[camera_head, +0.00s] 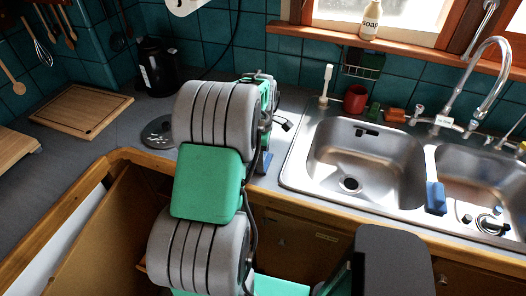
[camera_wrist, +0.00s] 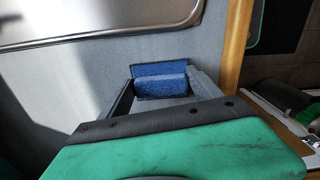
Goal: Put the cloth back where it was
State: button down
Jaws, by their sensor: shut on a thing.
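The blue cloth (camera_wrist: 160,72) is in the wrist view, a small folded piece between the two fingers of my gripper (camera_wrist: 163,88). My gripper is shut on it, low over the grey countertop. I cannot tell whether the cloth touches the counter. In the head view only a bit of blue cloth (camera_head: 265,162) shows beside my arm, left of the sink. My arm hides most of the gripper there.
A black kettle (camera_head: 157,66), wooden board (camera_head: 82,110) and red cup (camera_head: 356,98) stand further back. The counter's wooden edge (camera_wrist: 236,45) is close to my gripper.

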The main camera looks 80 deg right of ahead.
jog(key=shift+f, duration=0.1)
grip_release()
notch_tip(320, 180, up, 12)
jog(key=b, duration=0.3)
jog(key=w+a+r+t+h, duration=0.1)
jog(key=w+a+r, duration=0.1)
jog(key=w+a, duration=0.9)
jog(key=w+a+r+h, duration=0.1)
jog(key=w+a, duration=0.7)
jog(key=w, duration=0.5)
jog(key=w+a+f+t+y, duration=0.1)
jog(key=a+f+t, duration=0.2)
jog(key=a, duration=2.5)
jog(key=shift+a+m+y, duration=0.3)
jog(key=shift+a+y, duration=0.1)
